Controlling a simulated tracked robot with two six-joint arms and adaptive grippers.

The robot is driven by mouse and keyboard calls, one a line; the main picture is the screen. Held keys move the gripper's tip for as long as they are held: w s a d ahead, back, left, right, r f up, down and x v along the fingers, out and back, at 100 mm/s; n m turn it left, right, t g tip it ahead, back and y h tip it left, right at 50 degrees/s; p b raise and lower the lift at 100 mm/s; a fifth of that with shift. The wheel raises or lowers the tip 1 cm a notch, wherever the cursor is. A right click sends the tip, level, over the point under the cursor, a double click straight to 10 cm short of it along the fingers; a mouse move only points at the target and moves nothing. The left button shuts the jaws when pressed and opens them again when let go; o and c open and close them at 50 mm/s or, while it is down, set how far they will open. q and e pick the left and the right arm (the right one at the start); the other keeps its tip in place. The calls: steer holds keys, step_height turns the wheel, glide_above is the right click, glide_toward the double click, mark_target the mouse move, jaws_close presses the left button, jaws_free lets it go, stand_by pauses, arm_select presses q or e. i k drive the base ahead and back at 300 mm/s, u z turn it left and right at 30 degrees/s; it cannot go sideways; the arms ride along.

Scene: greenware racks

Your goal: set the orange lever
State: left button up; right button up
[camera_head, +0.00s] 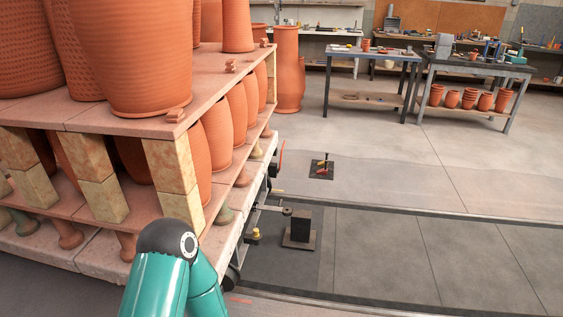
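A thin orange-red lever (282,147) stands upright at the far end of the rack cart's right side, close to dark metal fittings. It is small in the picture, and its lower end is hard to make out. The rack cart (135,127) fills the left side and carries clay pots on pale slabs held up by block posts. A teal arm of mine rises from the bottom edge in front of the cart. Neither of my grippers shows.
A dark upright block (301,228) stands on the floor beside the cart, by a metal bar. A yellow knob (255,234) sits at the cart's lower edge. A small floor device (322,166) lies beyond. Floor to the right is open, with workbenches (478,68) behind.

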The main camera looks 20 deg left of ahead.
mark_target(278, 170)
steer(key=z, duration=0.15)
steer(key=i, duration=1.15)
steer(key=z, duration=0.2)
steer(key=i, duration=2.8)
steer(key=u, duration=0.6)
steer(key=i, duration=1.35)
steer(key=u, duration=0.95)
steer(key=i, duration=1.25)
steer(key=u, duration=0.35)
steer(key=k, duration=0.8)
steer(key=u, duration=0.05)
